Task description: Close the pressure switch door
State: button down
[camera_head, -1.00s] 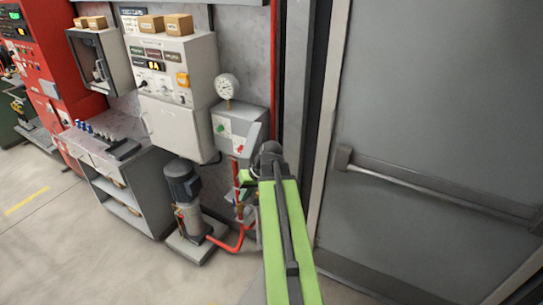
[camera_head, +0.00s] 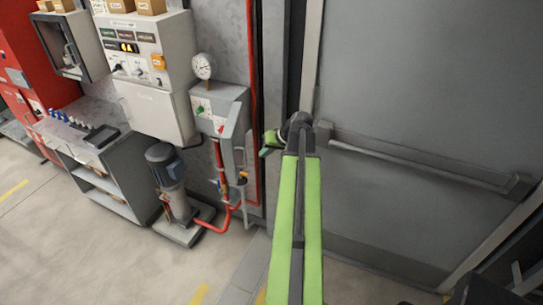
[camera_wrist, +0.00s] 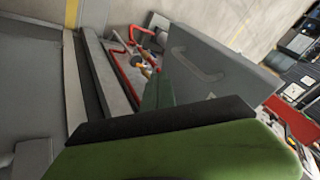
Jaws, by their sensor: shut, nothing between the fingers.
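The pressure switch box (camera_head: 218,97) is a grey box on the wall with a round gauge above it, in the head view. Its grey door (camera_head: 236,138) stands open, jutting out from the box's right side. In the wrist view the door (camera_wrist: 215,68) is a large grey panel with a bar handle, just beyond the fingers. My gripper (camera_head: 266,148) is shut and empty, to the right of the door in the head view. In the wrist view its dark green fingers (camera_wrist: 158,92) overlap the door's near edge; whether they touch it, I cannot tell.
A pump (camera_head: 170,185) with red pipes (camera_head: 228,212) stands below left. A white control cabinet (camera_head: 153,75) hangs left of the box. A big grey door with a push bar (camera_head: 420,162) is close on the right. The floor in front is open.

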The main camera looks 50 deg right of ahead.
jog(key=w+a, duration=0.1)
jog(key=w, duration=0.1)
jog(key=w+a+f, duration=0.1)
jog(key=a, duration=0.1)
jog(key=shift+w, duration=0.35)
jog(key=shift+f, duration=0.1)
